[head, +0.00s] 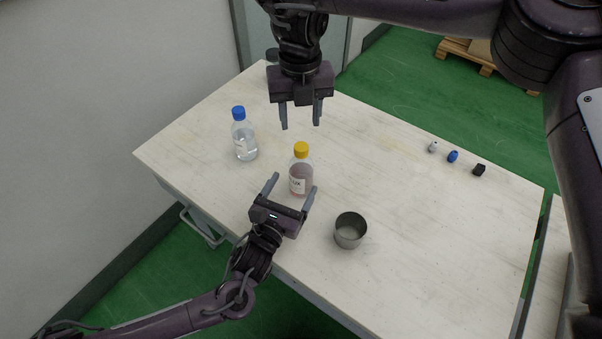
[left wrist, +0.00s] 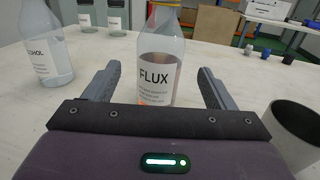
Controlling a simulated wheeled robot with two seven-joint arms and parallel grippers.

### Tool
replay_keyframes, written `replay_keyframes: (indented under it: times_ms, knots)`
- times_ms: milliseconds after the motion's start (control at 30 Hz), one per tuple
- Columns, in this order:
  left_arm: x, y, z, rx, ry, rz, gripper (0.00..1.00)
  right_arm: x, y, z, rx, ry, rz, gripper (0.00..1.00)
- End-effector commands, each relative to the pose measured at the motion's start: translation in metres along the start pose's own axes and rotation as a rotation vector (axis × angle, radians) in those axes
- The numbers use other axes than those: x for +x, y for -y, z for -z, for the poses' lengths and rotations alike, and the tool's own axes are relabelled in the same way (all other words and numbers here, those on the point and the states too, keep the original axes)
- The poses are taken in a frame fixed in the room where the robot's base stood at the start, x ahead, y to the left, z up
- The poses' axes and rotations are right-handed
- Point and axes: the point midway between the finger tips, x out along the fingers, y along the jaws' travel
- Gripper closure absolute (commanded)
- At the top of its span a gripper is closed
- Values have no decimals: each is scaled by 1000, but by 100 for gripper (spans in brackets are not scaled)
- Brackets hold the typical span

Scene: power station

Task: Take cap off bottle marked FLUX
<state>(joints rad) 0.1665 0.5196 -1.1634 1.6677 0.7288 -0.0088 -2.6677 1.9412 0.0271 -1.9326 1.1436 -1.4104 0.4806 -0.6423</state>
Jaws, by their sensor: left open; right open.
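The FLUX bottle (head: 300,180) stands upright on the white table, clear with pinkish liquid and a yellow cap (head: 301,149) on top. In the left wrist view the bottle stands between the fingertips (left wrist: 160,75), with gaps on both sides. My right gripper (head: 300,121) is open and empty, pointing down, above and beyond the yellow cap.
A second bottle with a blue cap (head: 245,140) stands to the left; its label, partly cut off, ends in "COHOL" (left wrist: 40,55). A metal cup (head: 350,230) stands at the right front. Small white, blue and black items (head: 453,156) lie at the far right. The table's right middle is clear.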

Motion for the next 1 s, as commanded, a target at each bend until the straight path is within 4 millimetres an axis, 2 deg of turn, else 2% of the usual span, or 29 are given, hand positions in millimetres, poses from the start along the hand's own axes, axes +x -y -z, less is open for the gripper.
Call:
replay_keyframes:
  times_ms: [133,300,500,700,967,1000]
  knots:
    - [0,0,31,0,-2,-1,22,0,0,0,2,0,0,54]
    - [36,0,27,0,3,0,22,0,0,0,1,0,0,54]
    - [64,0,27,0,1,-1,22,0,0,0,2,0,0,54]
    - [74,0,27,0,1,0,22,0,0,0,2,0,0,54]
    - [75,0,27,0,0,0,22,0,0,0,2,0,0,54]
    - [75,0,27,0,0,0,26,0,0,0,2,0,0,54]
